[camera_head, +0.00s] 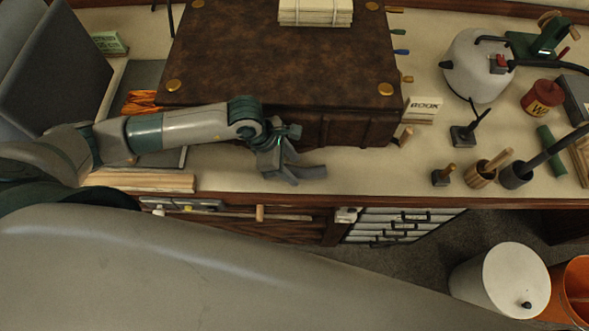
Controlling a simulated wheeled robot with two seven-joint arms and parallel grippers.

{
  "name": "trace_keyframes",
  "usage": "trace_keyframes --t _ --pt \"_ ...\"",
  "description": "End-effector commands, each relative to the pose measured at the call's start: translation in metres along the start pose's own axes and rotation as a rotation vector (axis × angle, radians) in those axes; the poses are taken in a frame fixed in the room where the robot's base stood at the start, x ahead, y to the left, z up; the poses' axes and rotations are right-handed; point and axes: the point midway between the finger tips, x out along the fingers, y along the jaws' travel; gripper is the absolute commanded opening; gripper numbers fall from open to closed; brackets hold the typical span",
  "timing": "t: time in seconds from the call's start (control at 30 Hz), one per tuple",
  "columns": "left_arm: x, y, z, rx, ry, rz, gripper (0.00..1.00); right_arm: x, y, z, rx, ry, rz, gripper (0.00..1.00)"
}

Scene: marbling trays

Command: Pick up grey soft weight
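My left gripper (307,177) hangs over the front strip of the worktop, just in front of the big brown leather-covered book (270,60). Its dark grey fingers point down and to the right, and their tips look apart, with nothing clearly between them. I cannot make out a grey soft weight for certain. One could be hidden by the hand or blend with its grey fingers. My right gripper is not in view.
The book fills the worktop's middle, with a pale bundle (316,12) on top. At the right stand a grey kettle (470,72), a red tin (541,99) and tool cups (482,173). The worktop's front edge is close. A white bin (497,281) stands on the floor.

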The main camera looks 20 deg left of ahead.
Motion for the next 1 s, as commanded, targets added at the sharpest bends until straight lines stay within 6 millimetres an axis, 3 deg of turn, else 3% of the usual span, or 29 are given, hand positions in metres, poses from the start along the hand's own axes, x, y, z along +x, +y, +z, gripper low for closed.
trace_keyframes --t 0.03,0.17,0.2,0.67,0.9,1.0 --pt "0.000 0.000 0.000 0.000 0.000 0.000 0.33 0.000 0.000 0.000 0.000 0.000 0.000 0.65" --pt "0.000 0.000 0.000 0.000 0.000 0.000 0.02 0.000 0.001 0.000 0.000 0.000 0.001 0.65" --pt "0.000 0.000 0.000 0.000 0.000 0.000 0.00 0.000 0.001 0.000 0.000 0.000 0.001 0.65" --pt "-0.007 0.002 0.004 0.001 -0.003 0.003 0.00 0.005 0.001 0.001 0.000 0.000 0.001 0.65" --pt "-0.034 0.002 0.015 0.004 -0.005 0.006 0.00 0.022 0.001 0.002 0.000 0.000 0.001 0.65" --pt "-0.043 -0.014 0.018 0.005 -0.004 -0.001 0.00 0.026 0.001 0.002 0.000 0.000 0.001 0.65"
